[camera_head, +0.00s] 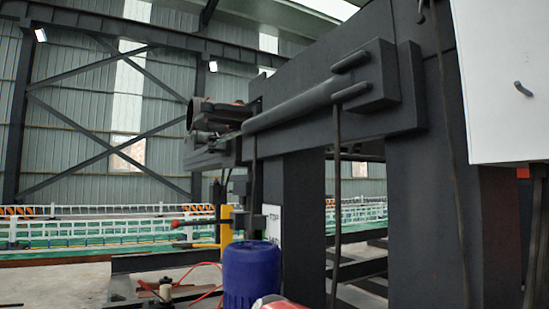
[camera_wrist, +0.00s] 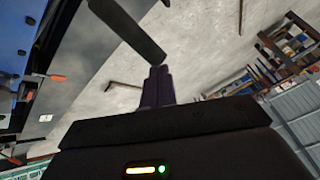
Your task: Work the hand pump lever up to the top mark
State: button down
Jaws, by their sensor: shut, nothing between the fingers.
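In the head view a thin lever with a red knob (camera_head: 176,224) sticks out to the left from a yellow post (camera_head: 226,230), roughly level. A white plate (camera_head: 271,223) with black marks, the upper one reading TOP, stands just right of the post. The plate's lower part is hidden behind a blue cylinder. In the wrist view my gripper (camera_wrist: 158,76) is shut and empty, its fingers together. A short rod with an orange-red end (camera_wrist: 57,77) shows at the left there; I cannot tell whether it is the same lever. It is apart from my fingers.
The blue cylinder (camera_head: 250,273) stands in front of the plate. A heavy dark frame (camera_head: 425,180) fills the right, with a white panel (camera_head: 505,80). Red hoses (camera_head: 195,287) lie low at left. A dark bar (camera_wrist: 127,28) crosses ahead of my fingers; shelves (camera_wrist: 290,45) stand at right.

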jog(key=shift+f, duration=0.1)
jog(key=shift+s+a+f+b, duration=0.2)
jog(key=shift+a+f+b, duration=0.15)
jog(key=shift+f+b, duration=0.15)
dwell(0.3)
jog(key=shift+s+a+f+b, duration=0.2)
jog(key=shift+a+f+b, duration=0.2)
jog(key=shift+f+b, duration=0.15)
jog(key=shift+f, duration=0.15)
jog(key=shift+s+a+f+b, duration=0.15)
jog(key=shift+a+f+b, duration=0.15)
jog(key=shift+f+b, duration=0.15)
jog(key=shift+s+a+f+b, duration=0.15)
jog(key=shift+a+f+b, duration=0.2)
jog(key=shift+f+b, duration=0.25)
